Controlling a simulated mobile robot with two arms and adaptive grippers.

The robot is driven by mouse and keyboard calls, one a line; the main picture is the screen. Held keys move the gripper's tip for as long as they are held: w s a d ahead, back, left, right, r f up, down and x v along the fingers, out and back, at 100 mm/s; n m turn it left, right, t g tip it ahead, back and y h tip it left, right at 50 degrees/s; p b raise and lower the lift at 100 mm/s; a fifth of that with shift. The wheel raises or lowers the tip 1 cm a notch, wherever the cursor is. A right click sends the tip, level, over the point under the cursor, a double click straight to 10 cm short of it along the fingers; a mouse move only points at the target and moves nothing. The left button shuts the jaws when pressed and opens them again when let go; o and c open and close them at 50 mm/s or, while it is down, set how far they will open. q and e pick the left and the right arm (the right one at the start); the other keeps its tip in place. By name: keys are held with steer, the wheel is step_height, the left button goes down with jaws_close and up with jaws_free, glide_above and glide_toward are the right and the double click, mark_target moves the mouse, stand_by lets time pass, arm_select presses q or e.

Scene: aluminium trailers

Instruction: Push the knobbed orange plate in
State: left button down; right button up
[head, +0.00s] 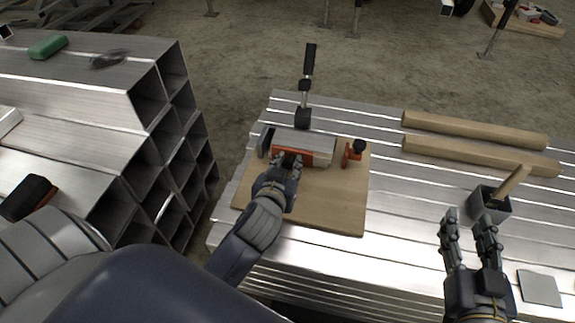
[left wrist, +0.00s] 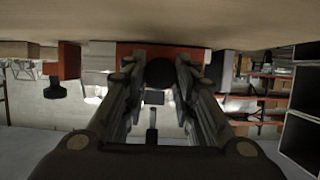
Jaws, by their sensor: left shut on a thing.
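The orange plate (head: 306,158) is upright at the near side of a grey metal block (head: 310,141) on a wooden board (head: 330,211). It also shows in the left wrist view (left wrist: 128,52). Its black knob (left wrist: 160,72) sits between the fingers of my left gripper (head: 287,163), which is shut on it. My fingers hide part of the plate and most of the knob in the head view. My right gripper (head: 468,218) is open and empty above the metal bench at the right, apart from anything.
A second small orange piece with a black knob (head: 352,152) stands right of the block. A black-handled clamp (head: 308,62) rises behind. Stacked square tubes (head: 150,97) stand left.

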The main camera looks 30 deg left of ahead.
arm_select(q)
steer(key=c, duration=1.3)
jaws_free()
steer(key=shift+w, duration=0.1)
steer(key=v, duration=1.2)
